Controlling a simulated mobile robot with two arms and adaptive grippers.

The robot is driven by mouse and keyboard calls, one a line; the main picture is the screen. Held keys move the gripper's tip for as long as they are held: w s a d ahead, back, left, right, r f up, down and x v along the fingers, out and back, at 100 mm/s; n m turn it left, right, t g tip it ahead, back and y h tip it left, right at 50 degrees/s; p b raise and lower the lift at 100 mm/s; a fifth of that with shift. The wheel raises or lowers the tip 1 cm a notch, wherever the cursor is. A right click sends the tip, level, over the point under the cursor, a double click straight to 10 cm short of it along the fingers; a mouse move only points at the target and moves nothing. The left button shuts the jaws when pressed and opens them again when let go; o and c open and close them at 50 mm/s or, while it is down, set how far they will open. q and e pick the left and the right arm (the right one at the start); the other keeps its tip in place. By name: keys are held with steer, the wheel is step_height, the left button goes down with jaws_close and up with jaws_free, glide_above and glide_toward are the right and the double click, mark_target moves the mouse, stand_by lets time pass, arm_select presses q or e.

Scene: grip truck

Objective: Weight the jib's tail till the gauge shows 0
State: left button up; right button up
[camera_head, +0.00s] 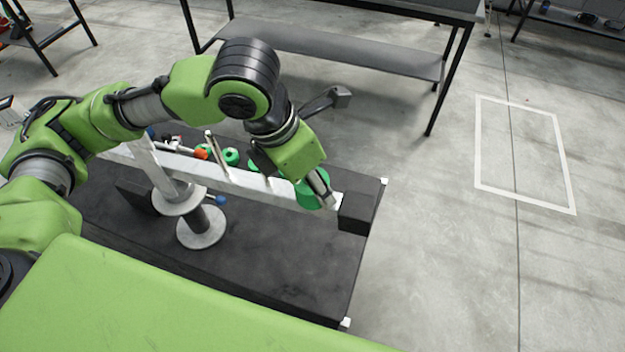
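The jib is a long pale grey beam (240,181) on a short post with a round base (201,228), above a black platform. Its right end, near a black block (358,207), has a large green disc (308,197) beside it. My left gripper (325,194) is down at that disc, overlapping it in the picture. I cannot tell whether its fingers grip the disc. Smaller green pieces (231,157) and an orange piece (201,153) sit behind the beam. No gauge reading is legible. My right gripper is not in view.
The black platform (270,262) has white-tipped corners and bare room in front of the beam. A dark table with a lower shelf (330,48) stands behind. A white outlined rectangle (520,150) marks clear floor at right.

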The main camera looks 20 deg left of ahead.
arm_select(q)
steer(key=shift+s+f, duration=0.3)
steer(key=shift+f, duration=0.15)
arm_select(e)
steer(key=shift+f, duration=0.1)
arm_select(q)
steer(key=o, duration=1.7)
steer(key=shift+w, duration=0.25)
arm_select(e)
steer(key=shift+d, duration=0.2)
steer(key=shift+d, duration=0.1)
arm_select(q)
steer(key=v, duration=1.2)
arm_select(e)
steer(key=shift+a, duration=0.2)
arm_select(q)
steer(key=shift+w+d, duration=0.1)
steer(key=shift+d, duration=0.05)
